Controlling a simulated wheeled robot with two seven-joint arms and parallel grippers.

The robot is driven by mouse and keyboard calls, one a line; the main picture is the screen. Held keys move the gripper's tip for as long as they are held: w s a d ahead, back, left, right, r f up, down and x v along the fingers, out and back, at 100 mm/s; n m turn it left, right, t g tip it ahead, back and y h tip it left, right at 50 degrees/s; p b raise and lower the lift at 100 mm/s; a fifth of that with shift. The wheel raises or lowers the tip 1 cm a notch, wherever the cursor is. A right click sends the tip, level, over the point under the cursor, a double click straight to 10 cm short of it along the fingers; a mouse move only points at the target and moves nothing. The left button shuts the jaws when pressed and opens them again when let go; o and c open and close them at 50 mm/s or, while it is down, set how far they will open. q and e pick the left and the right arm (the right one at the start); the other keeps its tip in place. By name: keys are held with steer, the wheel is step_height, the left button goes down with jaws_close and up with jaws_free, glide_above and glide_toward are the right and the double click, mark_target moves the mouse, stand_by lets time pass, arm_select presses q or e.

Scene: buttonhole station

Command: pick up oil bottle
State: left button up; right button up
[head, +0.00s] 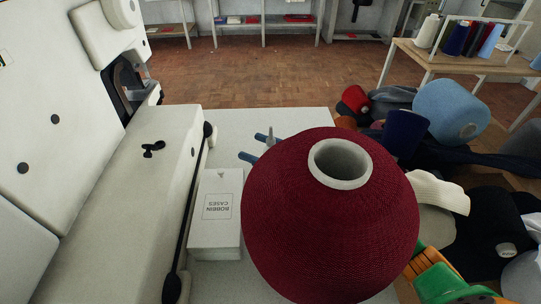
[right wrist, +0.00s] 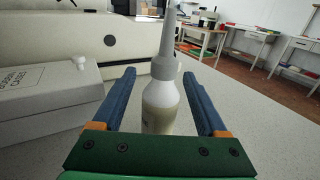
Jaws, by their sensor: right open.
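The oil bottle (right wrist: 160,101) is white with a grey cap and a long grey nozzle. In the right wrist view it stands upright between the blue fingers of my right gripper (right wrist: 158,73), with a gap showing on each side. In the head view only its grey nozzle (head: 270,134) shows; a big red thread cone hides the rest. The blue fingertips of my right gripper (head: 255,147) stick out left of that cone, open. My left gripper is in neither view.
The red thread cone (head: 325,235) fills the front middle. A white bobbin cases box (head: 217,245) lies left of it, beside the sewing machine (head: 115,200). More thread cones, one light blue (head: 450,110), crowd the right. The white tabletop (head: 235,118) is clear behind the bottle.

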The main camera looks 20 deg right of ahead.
jaws_close()
step_height(320, 180, up, 18)
steer(key=p, duration=0.7)
